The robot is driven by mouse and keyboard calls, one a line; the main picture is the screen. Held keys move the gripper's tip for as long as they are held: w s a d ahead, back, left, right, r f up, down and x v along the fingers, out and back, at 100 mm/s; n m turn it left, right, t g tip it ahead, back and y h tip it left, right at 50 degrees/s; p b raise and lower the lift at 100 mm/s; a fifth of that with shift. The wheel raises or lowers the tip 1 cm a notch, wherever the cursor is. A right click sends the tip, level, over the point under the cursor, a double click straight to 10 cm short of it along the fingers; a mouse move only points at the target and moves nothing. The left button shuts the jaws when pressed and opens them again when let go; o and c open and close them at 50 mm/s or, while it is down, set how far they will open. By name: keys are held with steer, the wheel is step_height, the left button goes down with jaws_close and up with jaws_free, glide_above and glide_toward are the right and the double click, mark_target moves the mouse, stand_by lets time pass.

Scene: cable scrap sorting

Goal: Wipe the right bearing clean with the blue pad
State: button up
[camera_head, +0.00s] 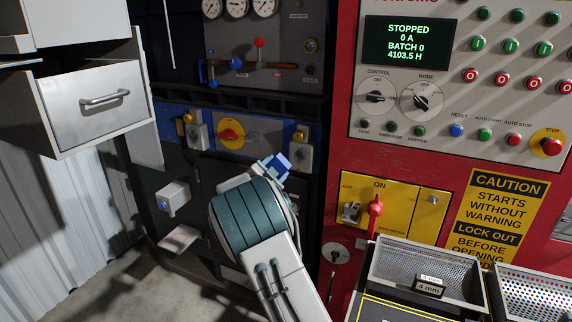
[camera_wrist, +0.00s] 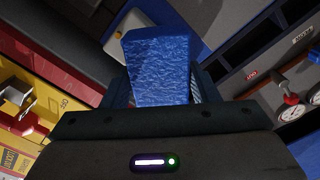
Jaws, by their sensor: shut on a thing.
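My gripper (camera_head: 270,173) is raised in front of the dark machine and shut on the blue pad (camera_head: 284,160). In the wrist view the pad (camera_wrist: 160,65) is a rough-faced blue block held between the two dark fingers. The right bearing (camera_head: 299,152) looks like a grey housing with a yellow cap, on the blue strip of the machine. The pad is just left of and below it in the head view; I cannot tell whether they touch. A similar left bearing (camera_head: 198,137) sits further left, beyond a red knob on a yellow plate (camera_head: 231,133).
A red control cabinet (camera_head: 420,165) stands to the right, with a red-handled switch on a yellow panel (camera_head: 394,208). Mesh trays (camera_head: 425,268) are at the lower right. An open drawer (camera_head: 100,103) juts out at the upper left. Gauges and levers (camera_head: 259,43) are above the blue strip.

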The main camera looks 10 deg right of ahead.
mark_target(291, 154)
steer(key=shift+p+x, duration=0.55)
steer(key=shift+x, duration=2.9)
steer(key=shift+p+x, duration=0.3)
steer(key=shift+x, duration=0.65)
